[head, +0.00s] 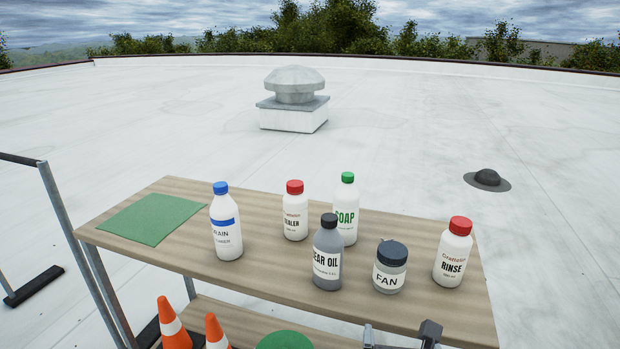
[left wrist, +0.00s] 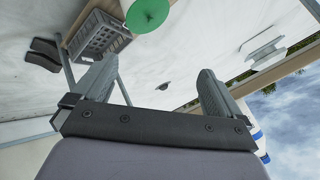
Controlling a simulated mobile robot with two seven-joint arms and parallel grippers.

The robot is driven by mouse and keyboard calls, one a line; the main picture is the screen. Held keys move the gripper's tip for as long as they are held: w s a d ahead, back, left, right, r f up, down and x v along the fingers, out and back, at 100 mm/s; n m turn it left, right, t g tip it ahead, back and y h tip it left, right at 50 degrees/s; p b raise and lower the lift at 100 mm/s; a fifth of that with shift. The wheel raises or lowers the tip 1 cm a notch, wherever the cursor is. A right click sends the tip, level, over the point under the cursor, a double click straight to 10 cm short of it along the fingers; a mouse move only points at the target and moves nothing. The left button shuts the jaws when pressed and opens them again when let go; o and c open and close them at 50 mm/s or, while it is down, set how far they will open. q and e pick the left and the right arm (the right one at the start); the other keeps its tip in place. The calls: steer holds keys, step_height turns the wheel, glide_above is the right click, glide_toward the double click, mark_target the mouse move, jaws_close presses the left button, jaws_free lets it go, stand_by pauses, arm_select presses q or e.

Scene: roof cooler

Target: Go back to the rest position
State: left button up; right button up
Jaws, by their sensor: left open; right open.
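My right gripper (head: 402,334) shows only in part at the bottom edge of the head view, over the front edge of the table. Its two fingers stand apart with nothing between them. My left gripper (left wrist: 150,85) shows in the left wrist view with its fingers wide apart and empty. It is not in the head view. In the left wrist view a green disc (left wrist: 147,14) and a grey crate (left wrist: 98,36) lie beyond the left finger, apart from it.
Orange cones (head: 174,326) stand below.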

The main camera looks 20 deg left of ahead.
steer(key=s+d+f+m+g+y, duration=0.1)
steer(key=s+d+f+m+g, duration=0.15)
steer(key=s+f+m, duration=0.55)
steer(key=s+d+f+m+g+y, duration=0.1)
steer(key=s+d+f+m, duration=0.15)
steer(key=m, duration=0.85)
arm_select(q)
steer(key=s+d+n+h, duration=0.1)
steer(key=d+n, duration=0.3)
steer(key=d, duration=0.6)
steer(key=s+d+f+n+t+h, duration=0.1)
steer(key=s+d+n, duration=0.2)
steer(key=d, duration=0.7)
steer(key=shift+s+d+n+t, duration=0.2)
steer(key=shift+s+n+t, duration=0.1)
steer(key=shift+s+n, duration=0.1)
arm_select(e)
steer(key=s+d+f+m+h, duration=0.1)
steer(key=s+d+f+m, duration=0.2)
steer(key=s+d+m, duration=0.2)
steer(key=s+d+f+m, duration=0.3)
steer(key=s+d+m, duration=0.2)
steer(key=d+m, duration=0.4)
steer(key=shift+d+m+t+h, duration=0.15)
steer(key=shift+m+t+h, duration=0.25)
steer(key=shift+m, duration=0.8)
